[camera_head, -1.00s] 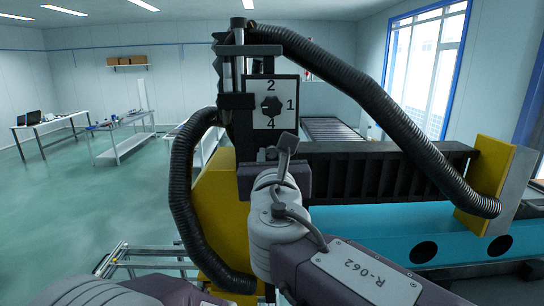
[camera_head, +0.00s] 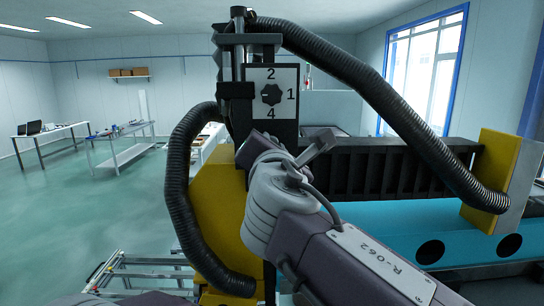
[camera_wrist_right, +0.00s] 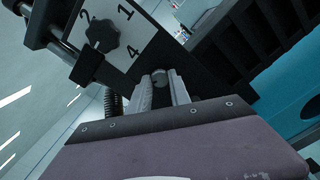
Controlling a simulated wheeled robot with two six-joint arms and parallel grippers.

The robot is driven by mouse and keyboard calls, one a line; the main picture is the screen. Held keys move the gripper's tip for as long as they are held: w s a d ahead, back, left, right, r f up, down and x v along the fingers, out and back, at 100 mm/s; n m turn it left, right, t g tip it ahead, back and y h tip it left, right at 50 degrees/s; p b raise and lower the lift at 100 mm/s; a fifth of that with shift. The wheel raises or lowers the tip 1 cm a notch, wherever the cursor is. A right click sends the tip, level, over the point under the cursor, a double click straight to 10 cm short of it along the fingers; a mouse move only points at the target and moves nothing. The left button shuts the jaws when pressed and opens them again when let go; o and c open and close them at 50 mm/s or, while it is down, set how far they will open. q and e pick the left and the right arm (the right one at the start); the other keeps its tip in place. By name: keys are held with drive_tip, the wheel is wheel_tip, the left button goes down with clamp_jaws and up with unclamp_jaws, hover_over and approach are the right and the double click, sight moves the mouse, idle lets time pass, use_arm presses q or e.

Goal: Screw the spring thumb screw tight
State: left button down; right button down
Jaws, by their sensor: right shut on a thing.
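A small round grey screw head, which looks like the spring thumb screw (camera_wrist_right: 160,77), sits against the dark machine face below the numbered plate. My right gripper (camera_wrist_right: 161,92) is shut on it, with one pale finger on each side. In the head view my right wrist covers the fingers and the screw. How deep the screw sits cannot be told. My left gripper is not in view.
A black knob (camera_head: 271,94) on a white plate marked 2, 1 and 4 is just above my right wrist. Ribbed black hoses (camera_head: 177,165) arch on both sides. A yellow block (camera_head: 218,205) and a blue beam (camera_head: 400,228) are close by. The floor at left is open.

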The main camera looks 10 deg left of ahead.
drive_tip(key=shift+m+b, duration=3.75)
drive_tip(key=shift+m, duration=11.65)
drive_tip(key=c, duration=1.2)
unclamp_jaws()
